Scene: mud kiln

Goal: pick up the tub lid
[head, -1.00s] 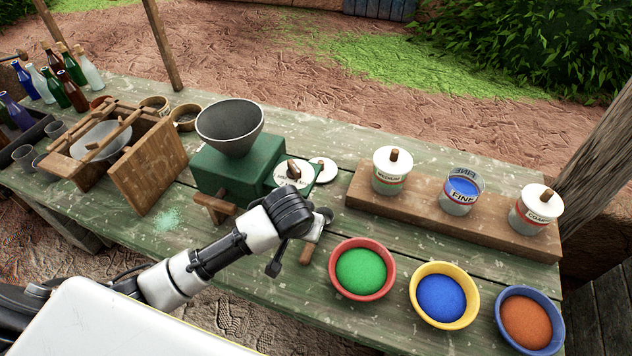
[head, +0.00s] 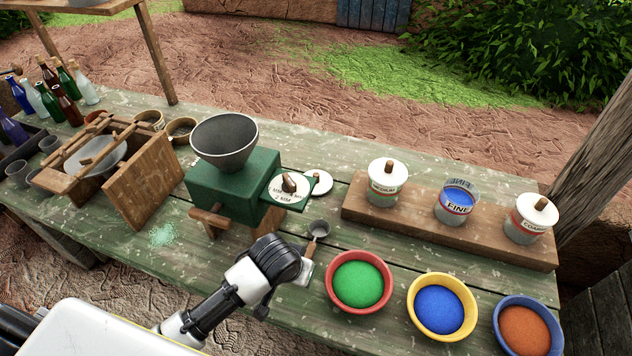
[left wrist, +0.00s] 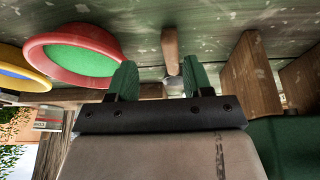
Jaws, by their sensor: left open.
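The tub lid (head: 318,183) is a white disc with a small knob. It lies flat on the table just right of the green grinder. The open tub marked FINE (head: 456,203) holds blue powder and stands on the wooden rack. My left gripper (head: 304,272) is near the table's front edge, in front of the grinder and well short of the lid; its fingertips are partly hidden in the head view. In the left wrist view its two green fingers (left wrist: 158,80) are spread apart with nothing held. The lid cannot be made out there. My right gripper is not in view.
A scoop (head: 318,229) with a wooden handle lies just beyond my left gripper. The grinder (head: 235,190) with its hopper stands to the left. Red (head: 335,301), yellow (head: 413,315) and blue (head: 502,337) bowls of powder line the front right. Lidded tubs (head: 384,183) flank the FINE tub.

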